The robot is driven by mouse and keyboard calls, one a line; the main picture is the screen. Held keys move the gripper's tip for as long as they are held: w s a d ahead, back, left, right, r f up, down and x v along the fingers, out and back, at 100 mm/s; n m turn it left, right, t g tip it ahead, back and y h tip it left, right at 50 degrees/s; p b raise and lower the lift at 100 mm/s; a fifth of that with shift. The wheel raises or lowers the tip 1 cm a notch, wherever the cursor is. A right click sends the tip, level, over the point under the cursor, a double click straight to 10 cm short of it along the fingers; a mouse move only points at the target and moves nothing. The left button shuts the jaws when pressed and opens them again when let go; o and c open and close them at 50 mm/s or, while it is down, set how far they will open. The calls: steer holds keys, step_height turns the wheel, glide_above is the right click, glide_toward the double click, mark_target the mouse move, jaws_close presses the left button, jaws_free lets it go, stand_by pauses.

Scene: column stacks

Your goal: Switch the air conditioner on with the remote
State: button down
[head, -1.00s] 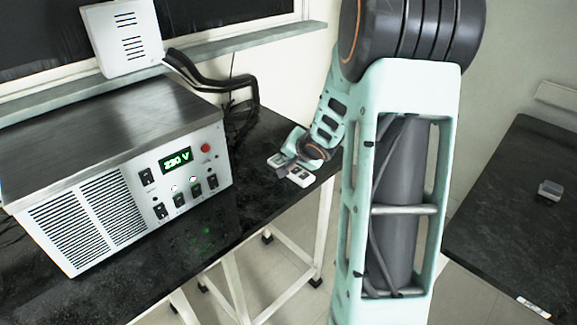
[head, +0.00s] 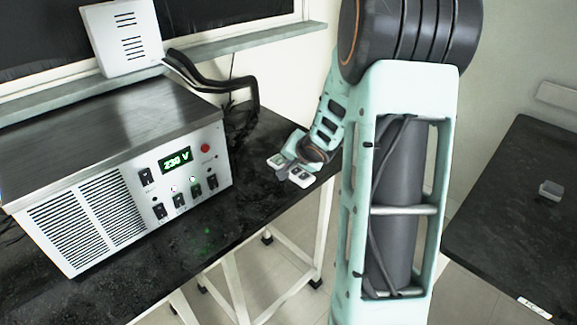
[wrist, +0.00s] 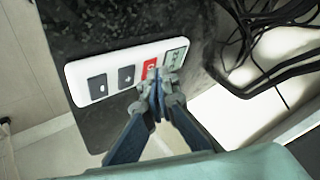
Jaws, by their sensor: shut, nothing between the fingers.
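A white remote (wrist: 88,82) lies on the black table in the wrist view. It has two dark buttons, a red button (wrist: 149,69) and a green button (wrist: 174,58) in a row. My gripper (wrist: 157,84) is shut and empty. Its tips are at the remote's near edge, by the red and green buttons, and partly cover that end. I cannot tell whether they touch a button. In the head view the remote (head: 300,177) shows small at the table's right end, partly hidden by my gripper. I cannot surely pick out an air conditioner.
A metal power unit (head: 130,170) with a green display stands on the black table (head: 190,245), left of the remote. Black cables (wrist: 262,30) lie near the remote. A white vented box (head: 123,37) sits on the ledge. A second table (head: 520,215) stands to the right.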

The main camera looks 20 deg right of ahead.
steer(key=shift+r, duration=0.15)
steer(key=shift+r+p, duration=0.6)
steer(key=shift+p, duration=0.4)
step_height(320, 180, up, 5)
steer(key=p, duration=0.5)
steer(key=shift+p, duration=0.4)
